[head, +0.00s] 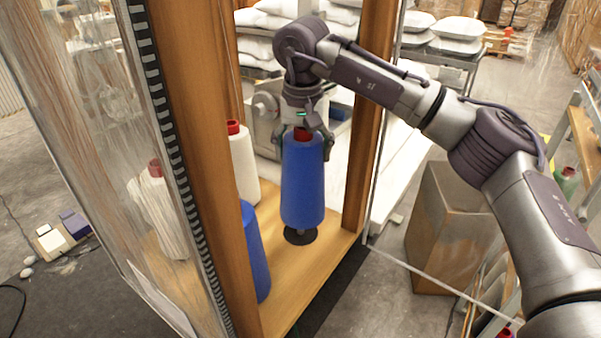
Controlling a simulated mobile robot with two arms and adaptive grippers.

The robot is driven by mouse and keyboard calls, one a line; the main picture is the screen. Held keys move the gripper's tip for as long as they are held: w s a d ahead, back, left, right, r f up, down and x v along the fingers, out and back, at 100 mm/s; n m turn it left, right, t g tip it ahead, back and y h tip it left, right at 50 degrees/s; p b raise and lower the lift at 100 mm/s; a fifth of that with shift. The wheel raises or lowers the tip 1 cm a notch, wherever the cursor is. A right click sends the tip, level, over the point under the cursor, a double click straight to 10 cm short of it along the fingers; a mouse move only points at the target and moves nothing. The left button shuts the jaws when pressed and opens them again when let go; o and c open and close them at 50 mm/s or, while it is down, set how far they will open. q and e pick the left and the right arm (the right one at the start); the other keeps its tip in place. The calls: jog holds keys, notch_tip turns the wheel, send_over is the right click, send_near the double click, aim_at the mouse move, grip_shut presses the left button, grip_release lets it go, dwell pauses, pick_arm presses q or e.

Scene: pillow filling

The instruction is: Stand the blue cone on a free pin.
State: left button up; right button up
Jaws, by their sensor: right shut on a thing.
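A blue cone (303,185) with a red top hangs upright in my right gripper (303,140). The gripper's fingers are closed around its upper end. The cone is directly above a dark round pin base (300,236) on the wooden shelf (318,270). A short piece of the pin shows between the cone's bottom and the base; how far the pin reaches inside the cone is hidden. Another blue cone (255,255) stands nearer, partly behind the wooden post. My left gripper is not in view.
White cones stand on the shelf: one (243,165) behind the post and another (158,210) behind the clear panel. Wooden posts (195,130) frame the opening. A cardboard box (450,230) stands on the floor at right.

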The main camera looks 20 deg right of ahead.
jog(key=shift+f, duration=0.25)
jog(key=shift+w+a+f, duration=0.15)
jog(key=shift+f, duration=0.2)
notch_tip(320, 180, down, 2)
jog(key=shift+a+f+p, duration=0.1)
jog(key=shift+p, duration=0.3)
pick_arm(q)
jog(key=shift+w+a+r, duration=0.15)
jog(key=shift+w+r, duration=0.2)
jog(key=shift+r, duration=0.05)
pick_arm(e)
jog(key=shift+f, duration=0.4)
jog(key=o, duration=1.7)
jog(key=shift+f, duration=0.15)
